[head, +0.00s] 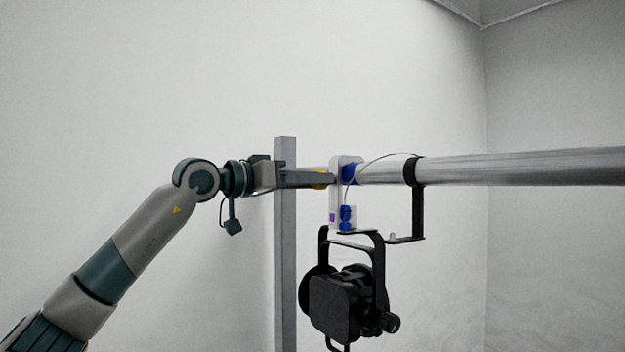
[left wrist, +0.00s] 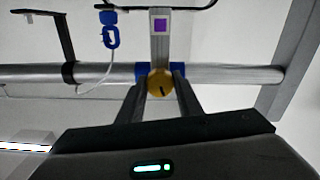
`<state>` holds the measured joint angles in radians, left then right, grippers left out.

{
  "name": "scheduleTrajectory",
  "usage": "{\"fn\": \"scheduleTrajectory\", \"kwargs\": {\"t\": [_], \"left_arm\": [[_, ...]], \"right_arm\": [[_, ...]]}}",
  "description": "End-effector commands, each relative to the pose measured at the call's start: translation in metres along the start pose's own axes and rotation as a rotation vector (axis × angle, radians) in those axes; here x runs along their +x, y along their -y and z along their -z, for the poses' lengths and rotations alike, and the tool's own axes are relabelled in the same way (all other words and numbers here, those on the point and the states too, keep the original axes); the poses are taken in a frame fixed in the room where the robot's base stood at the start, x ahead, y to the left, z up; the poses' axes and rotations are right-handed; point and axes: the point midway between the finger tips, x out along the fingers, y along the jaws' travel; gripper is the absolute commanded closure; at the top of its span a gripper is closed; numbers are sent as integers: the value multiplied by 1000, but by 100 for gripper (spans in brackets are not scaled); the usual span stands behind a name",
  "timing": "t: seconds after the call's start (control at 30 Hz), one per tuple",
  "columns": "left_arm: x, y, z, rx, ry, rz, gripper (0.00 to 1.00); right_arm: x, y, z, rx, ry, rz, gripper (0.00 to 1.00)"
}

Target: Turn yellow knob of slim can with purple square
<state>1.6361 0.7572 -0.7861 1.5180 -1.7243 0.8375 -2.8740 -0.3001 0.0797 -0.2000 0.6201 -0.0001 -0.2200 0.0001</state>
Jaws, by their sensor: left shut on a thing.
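The slim black can (head: 340,300) hangs below a horizontal metal pipe (head: 520,167) from a white and blue clamp (head: 336,195). A small purple square (head: 333,217) is on the clamp's lower part; it also shows in the left wrist view (left wrist: 160,25). The yellow knob (left wrist: 160,83) sits on the clamp at pipe height, between my left fingertips. My left gripper (head: 325,178) reaches in level from the left and is shut on the knob. My right gripper is not in view.
A grey upright post (head: 285,250) stands behind my left gripper. A black bracket (head: 418,205) hangs from the pipe right of the clamp, with a thin safety cable (head: 375,162) looping near it. Pale walls enclose the space.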

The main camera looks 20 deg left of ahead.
Motion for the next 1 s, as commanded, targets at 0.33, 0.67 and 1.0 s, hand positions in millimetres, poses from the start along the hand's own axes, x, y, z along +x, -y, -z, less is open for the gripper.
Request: {"fn": "scheduleTrajectory", "kwargs": {"t": [0.33,0.67,1.0], "left_arm": [[0,1,-1,90,2,1,90],[0,0,-1,92,2,1,90],[0,0,0,91,1,1,49]], "right_arm": [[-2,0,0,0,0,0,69],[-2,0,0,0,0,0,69],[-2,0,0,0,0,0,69]]}}
